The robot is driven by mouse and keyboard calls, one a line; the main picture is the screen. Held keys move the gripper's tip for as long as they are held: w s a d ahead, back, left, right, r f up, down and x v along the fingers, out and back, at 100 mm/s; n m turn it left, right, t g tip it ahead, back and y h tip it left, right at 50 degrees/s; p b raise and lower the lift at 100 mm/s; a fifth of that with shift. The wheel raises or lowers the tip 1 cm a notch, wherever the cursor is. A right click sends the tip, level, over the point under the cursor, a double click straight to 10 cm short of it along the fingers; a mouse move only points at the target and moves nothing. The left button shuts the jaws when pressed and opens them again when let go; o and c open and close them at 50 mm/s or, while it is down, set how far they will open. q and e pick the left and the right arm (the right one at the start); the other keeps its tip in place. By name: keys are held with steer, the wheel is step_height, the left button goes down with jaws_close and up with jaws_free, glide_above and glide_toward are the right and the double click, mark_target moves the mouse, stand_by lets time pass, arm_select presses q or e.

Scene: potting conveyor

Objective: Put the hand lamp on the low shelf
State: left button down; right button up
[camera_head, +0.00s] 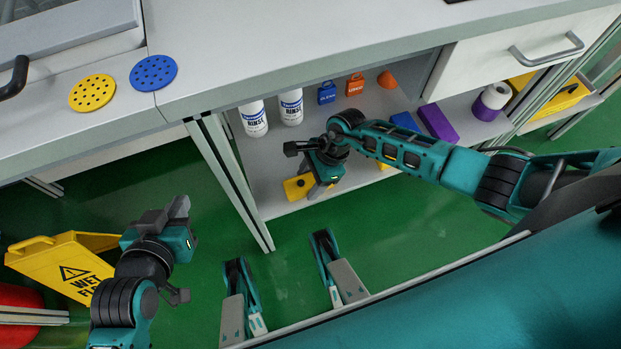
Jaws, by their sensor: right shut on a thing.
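The hand lamp appears to be the yellow object with a dark round spot (296,188) at the front left of the low shelf (268,180). My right gripper (312,183) is over the shelf, shut on this yellow object. The gripper and its wrist hide part of the object. I cannot tell whether it touches the shelf board or is just above it. My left gripper (188,252) is open and empty, over the green floor left of the bench leg.
On the shelf stand two white rinse bottles (254,120), blue (327,93) and red (355,85) padlock-like items, an orange cone (387,79) and a purple box (438,123). A yellow wet-floor sign (65,262) is at left.

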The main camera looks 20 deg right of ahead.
steer(key=shift+f, duration=0.15)
arm_select(q)
steer(key=shift+f, duration=0.1)
arm_select(e)
steer(key=o, duration=1.1)
steer(key=shift+r, duration=0.2)
steer(key=p+v, duration=0.4)
steer(key=v, duration=0.6)
steer(key=shift+r, duration=0.3)
arm_select(q)
steer(key=shift+s+a+r+y, duration=0.15)
steer(key=shift+a+r, duration=0.2)
steer(key=shift+r, duration=0.25)
steer(key=shift+s+a+r+y, duration=0.15)
steer(key=shift+a+r, duration=0.2)
steer(key=shift+r, duration=0.2)
arm_select(e)
steer(key=shift+d+r, duration=0.35)
steer(key=shift+r, duration=0.3)
